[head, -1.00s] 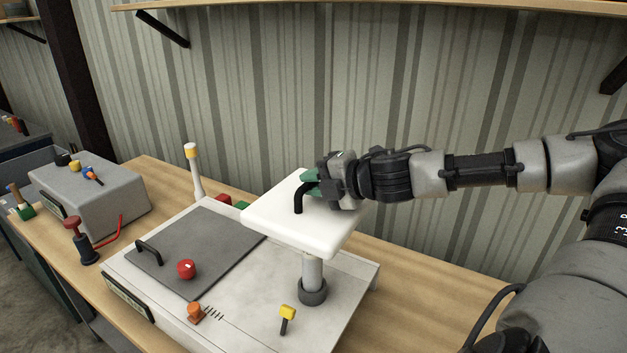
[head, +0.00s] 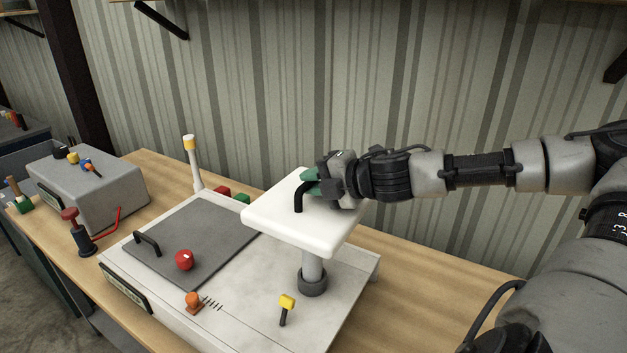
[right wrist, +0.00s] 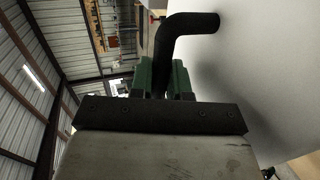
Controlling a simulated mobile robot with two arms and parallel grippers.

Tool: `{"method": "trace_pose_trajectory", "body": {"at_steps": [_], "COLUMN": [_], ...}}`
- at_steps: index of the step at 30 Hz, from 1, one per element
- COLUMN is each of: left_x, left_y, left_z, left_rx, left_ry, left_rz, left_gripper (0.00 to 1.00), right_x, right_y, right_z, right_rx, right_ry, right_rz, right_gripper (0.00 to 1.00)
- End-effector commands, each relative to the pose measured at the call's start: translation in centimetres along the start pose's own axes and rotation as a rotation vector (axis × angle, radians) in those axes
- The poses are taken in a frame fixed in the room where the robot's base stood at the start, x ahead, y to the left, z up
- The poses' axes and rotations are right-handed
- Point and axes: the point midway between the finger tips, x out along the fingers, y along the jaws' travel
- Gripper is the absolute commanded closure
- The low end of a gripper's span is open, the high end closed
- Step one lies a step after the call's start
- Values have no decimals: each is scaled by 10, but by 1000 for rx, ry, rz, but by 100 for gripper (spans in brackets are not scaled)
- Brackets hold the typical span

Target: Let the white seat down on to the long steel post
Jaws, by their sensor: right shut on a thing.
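The white seat (head: 306,222) is a square slab with a bent black handle (head: 298,197) on top. My right gripper (head: 312,184), with green fingertips, is shut on that handle. In the right wrist view the green fingers (right wrist: 160,78) close around the black handle (right wrist: 180,32), with the white seat (right wrist: 270,75) to the right. The steel post (head: 312,262) stands upright in a dark collar on the pale bench unit, directly below the seat in the picture. Its top is hidden by the seat, so I cannot tell whether they touch. My left gripper is not in view.
The pale unit (head: 240,320) also carries a dark hatch with a handle (head: 147,240), a red knob (head: 184,260), an orange knob (head: 193,299) and a yellow-topped lever (head: 287,302). A white yellow-capped stick (head: 193,165) stands behind. A grey box (head: 88,185) is at left.

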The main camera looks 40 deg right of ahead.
Motion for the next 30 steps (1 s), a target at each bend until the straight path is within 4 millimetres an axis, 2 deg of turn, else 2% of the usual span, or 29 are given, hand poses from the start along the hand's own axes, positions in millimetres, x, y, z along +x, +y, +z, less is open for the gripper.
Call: {"method": "trace_pose_trajectory", "body": {"at_steps": [26,27,30], "left_x": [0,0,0], "left_y": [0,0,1], "left_z": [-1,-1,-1], "left_rx": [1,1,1], "left_ry": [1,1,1], "left_rz": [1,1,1], "left_gripper": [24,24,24], "right_x": [-1,0,0], "right_y": [2,2,2], "right_z": [-10,-10,-10], "right_rx": [-1,-1,-1], "right_ry": [2,2,2], "right_rz": [5,4,4], "right_gripper": [100,77,62]}}
